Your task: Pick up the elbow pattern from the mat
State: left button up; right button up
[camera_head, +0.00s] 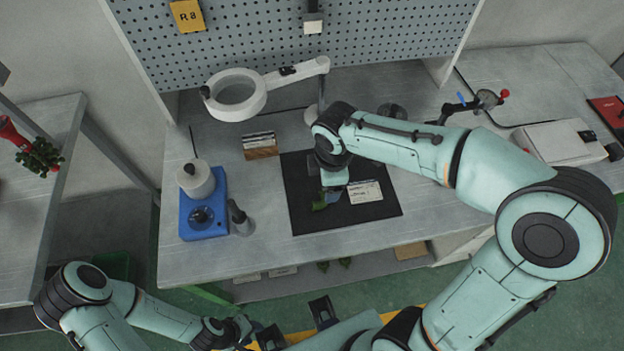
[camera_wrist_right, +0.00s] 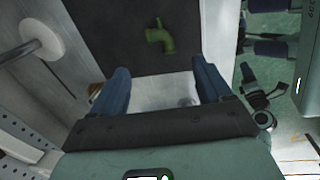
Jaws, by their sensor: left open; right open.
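The elbow pattern is a small green bent piece lying on the dark mat (camera_head: 300,215). In the right wrist view the elbow pattern (camera_wrist_right: 160,37) shows whole, beyond the fingertips and apart from them. In the head view it is partly hidden by my right gripper. My right gripper (camera_wrist_right: 160,70) is open and empty, with its two blue fingers spread over the mat area. A white printed card (camera_head: 365,192) lies on the mat beside the pattern. My left gripper (camera_head: 296,325) is open and empty, low in front of the bench, far from the mat.
A blue device (camera_head: 204,222) with a white pot stands left of the mat, a small grey bottle (camera_head: 241,218) beside it. A ring magnifier (camera_head: 236,94) hangs behind. A wooden card holder (camera_head: 261,152) sits at the back. A white box (camera_head: 561,143) stands at the right.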

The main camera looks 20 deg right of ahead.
send_over(322, 198)
jog(key=s, duration=0.2)
notch_tip(322, 198, down, 7)
jog(key=shift+d+r+b, duration=0.1)
jog(key=shift+b, duration=0.35)
jog(key=shift+w+f, duration=0.3)
jog(key=shift+f, duration=0.75)
jog(key=shift+w+f, duration=0.25)
jog(key=shift+f, duration=0.75)
jog(key=shift+w+f, duration=0.3)
jog(key=shift+f, duration=0.75)
pick_arm(q)
jog(key=shift+s+f, duration=0.55)
jog(key=shift+f, duration=0.3)
pick_arm(e)
jog(key=c, duration=1)
